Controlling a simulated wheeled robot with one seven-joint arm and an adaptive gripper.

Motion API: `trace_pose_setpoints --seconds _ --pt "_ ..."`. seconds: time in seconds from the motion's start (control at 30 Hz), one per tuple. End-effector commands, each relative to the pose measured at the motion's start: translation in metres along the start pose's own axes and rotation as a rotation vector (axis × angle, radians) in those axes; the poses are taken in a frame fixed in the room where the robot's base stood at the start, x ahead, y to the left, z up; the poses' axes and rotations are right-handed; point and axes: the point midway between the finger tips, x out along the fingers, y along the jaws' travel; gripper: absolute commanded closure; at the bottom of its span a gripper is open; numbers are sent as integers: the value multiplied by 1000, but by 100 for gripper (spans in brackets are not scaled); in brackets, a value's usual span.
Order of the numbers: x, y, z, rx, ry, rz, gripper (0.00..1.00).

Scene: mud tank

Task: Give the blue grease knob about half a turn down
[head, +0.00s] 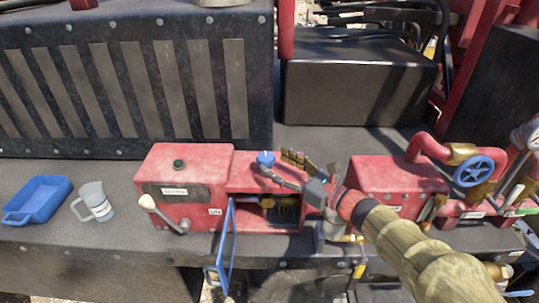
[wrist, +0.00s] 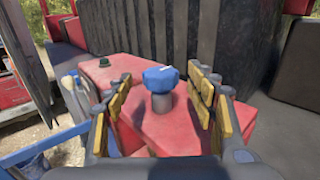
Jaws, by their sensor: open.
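The blue grease knob (head: 265,158) stands on top of the red housing, to the right of the red box with the lever. In the wrist view the knob (wrist: 161,79) is a blue lobed cap with a white mark on a grey stem. My gripper (head: 294,168) reaches in from the right in the head view, close to the knob. In the wrist view my gripper (wrist: 165,105) is open, with one yellow-padded finger on each side of the knob and a gap on both sides. Nothing is held.
An open blue door (head: 228,245) hangs in front of the housing. The red box (head: 182,185) carries a green button and a white-knobbed lever. A blue tray (head: 38,200) and a grey jug (head: 92,202) stand left. A blue valve wheel (head: 473,171) is at right.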

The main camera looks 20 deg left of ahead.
Motion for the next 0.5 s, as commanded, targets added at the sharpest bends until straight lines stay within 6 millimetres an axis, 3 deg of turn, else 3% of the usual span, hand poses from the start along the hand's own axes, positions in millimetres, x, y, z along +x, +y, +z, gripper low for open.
trace_pose_setpoints --seconds 0.23,0.5 --pt "36 1 0 -3 2 2 44" --pt "48 0 0 -3 2 0 44"
